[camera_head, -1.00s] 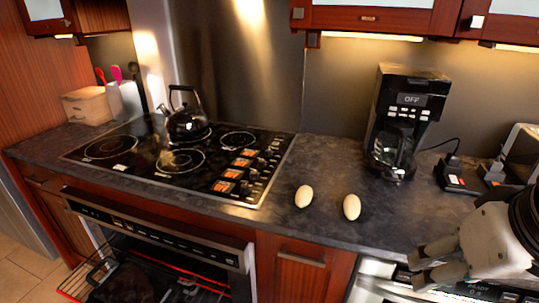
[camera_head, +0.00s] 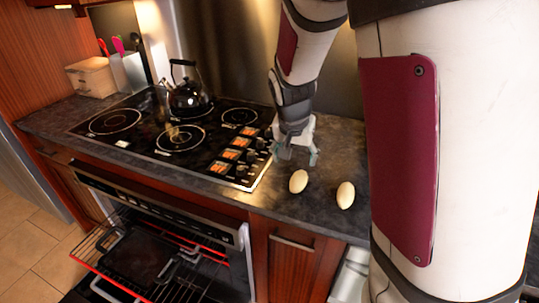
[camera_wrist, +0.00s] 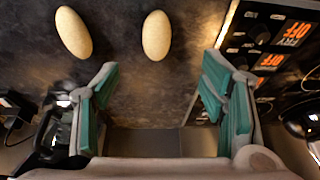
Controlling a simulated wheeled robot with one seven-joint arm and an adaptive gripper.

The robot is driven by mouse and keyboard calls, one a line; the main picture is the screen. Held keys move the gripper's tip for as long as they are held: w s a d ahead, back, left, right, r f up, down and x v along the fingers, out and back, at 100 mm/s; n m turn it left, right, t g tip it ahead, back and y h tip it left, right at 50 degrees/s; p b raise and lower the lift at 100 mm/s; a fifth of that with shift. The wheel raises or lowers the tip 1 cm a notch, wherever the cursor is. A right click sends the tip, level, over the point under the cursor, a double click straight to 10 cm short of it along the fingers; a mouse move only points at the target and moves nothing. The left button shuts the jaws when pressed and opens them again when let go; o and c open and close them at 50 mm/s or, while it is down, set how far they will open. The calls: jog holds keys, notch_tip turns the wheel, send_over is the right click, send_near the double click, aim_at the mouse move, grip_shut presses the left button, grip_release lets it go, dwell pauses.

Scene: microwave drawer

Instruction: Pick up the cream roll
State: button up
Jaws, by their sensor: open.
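Two cream-coloured oval rolls lie apart on the dark counter in front of the wall. The left roll (camera_head: 298,181) is nearer the stove, and the right roll (camera_head: 345,195) is beside it. In the wrist view the stove-side roll (camera_wrist: 157,35) is at top centre and the other roll (camera_wrist: 73,32) is at top left. I cannot tell which one the task names. My gripper (camera_head: 297,156) is open and empty, just behind the left roll. In the wrist view its teal-padded fingers (camera_wrist: 160,70) are spread wide, with the stove-side roll beyond the gap between their tips.
The stove (camera_head: 175,135) with a black kettle (camera_head: 188,96) is left of my gripper. The oven (camera_head: 150,262) below stands open with its rack out. A coffee maker (camera_wrist: 55,130) shows at left in the wrist view. My arm hides the counter's right part.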

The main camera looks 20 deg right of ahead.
jog(key=b, duration=0.2)
send_over(298, 178)
jog(key=s+a, duration=0.1)
notch_tip(298, 178, down, 8)
jog(key=shift+s+a+r, duration=0.1)
jog(key=shift+r, duration=0.15)
jog(key=shift+s+b+x, duration=0.1)
jog(key=shift+b+x, duration=0.2)
jog(key=shift+x, duration=1.2)
jog(key=shift+s+b+x, duration=0.15)
jog(key=shift+b+x, duration=0.15)
jog(key=shift+x, duration=1.25)
jog(key=c, duration=1.2)
